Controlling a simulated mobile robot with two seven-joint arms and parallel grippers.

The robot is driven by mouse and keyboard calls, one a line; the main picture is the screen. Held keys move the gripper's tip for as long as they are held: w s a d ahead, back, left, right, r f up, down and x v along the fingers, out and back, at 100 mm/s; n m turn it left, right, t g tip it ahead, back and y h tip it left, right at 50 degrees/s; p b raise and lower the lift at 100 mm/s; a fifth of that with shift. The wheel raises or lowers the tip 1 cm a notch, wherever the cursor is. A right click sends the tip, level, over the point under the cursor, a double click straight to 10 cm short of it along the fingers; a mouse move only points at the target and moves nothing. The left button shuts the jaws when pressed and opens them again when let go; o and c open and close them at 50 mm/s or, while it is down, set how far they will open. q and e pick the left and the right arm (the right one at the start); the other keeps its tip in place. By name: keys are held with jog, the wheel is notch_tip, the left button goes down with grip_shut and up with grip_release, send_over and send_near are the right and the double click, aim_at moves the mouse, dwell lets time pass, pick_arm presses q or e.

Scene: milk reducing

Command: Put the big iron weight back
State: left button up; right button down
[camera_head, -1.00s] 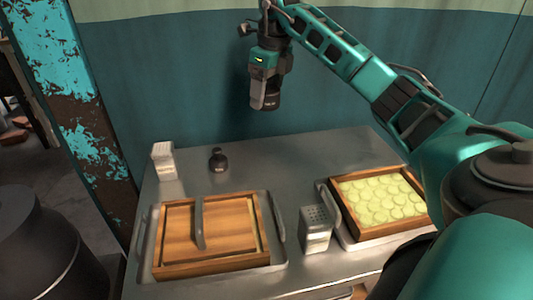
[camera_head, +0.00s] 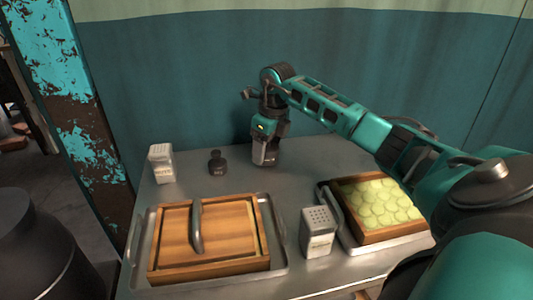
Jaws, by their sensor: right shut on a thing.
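My left gripper is not in view.
At right is a wooden tray (camera_head: 372,237) of pale round slices. The wall (camera_head: 170,80) is behind.

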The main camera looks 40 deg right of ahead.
jog(key=shift+f, duration=0.55)
jog(key=shift+f, duration=0.2)
jog(key=shift+c, duration=2.4)
grip_release()
jog(key=o, duration=0.3)
jog(key=shift+o, duration=0.2)
